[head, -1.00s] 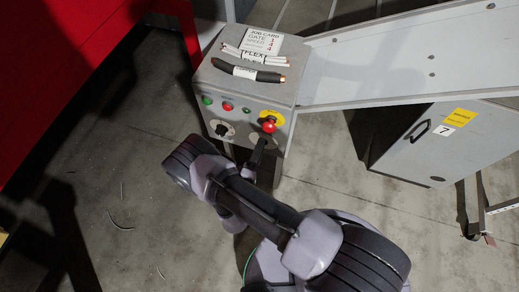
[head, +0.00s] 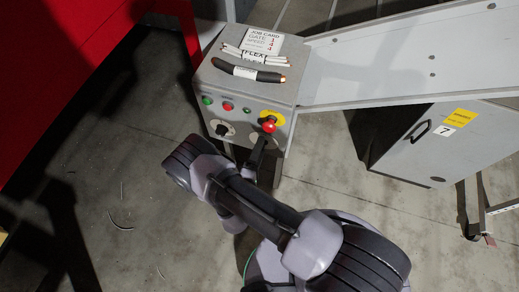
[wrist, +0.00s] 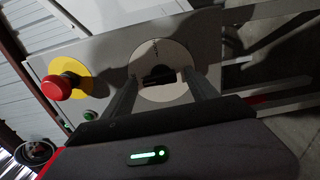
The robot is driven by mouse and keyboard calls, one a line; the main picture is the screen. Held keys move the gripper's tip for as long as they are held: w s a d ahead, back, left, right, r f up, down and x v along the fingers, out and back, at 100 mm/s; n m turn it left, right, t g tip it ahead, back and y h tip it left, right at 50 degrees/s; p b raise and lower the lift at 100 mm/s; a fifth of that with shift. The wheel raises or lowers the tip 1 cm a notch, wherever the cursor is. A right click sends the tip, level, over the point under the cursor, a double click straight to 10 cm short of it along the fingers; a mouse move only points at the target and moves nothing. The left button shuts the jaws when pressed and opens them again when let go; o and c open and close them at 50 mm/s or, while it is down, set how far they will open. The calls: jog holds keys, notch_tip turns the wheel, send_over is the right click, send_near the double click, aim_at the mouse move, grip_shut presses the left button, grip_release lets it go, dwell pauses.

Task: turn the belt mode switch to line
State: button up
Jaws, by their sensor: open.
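A grey control box (head: 235,88) carries two round pale dials on its front. My gripper (wrist: 162,84) is open, with a finger on either side of that knob. I cannot tell whether the fingers touch it. The dial lettering is too small to read, so the switch's setting is unclear.
The red emergency stop (head: 269,125) on its yellow plate is close beside the dial. Green and red buttons (head: 228,106) line the box front. A job card (head: 262,42) and cable pieces (head: 248,73) lie on top. A grey chute (head: 395,55) runs right.

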jog(key=p+v, duration=0.2)
jog(key=v, duration=1.5)
jog(key=shift+s+p, duration=0.25)
jog(key=shift+p, duration=0.1)
jog(key=shift+a+r, duration=0.1)
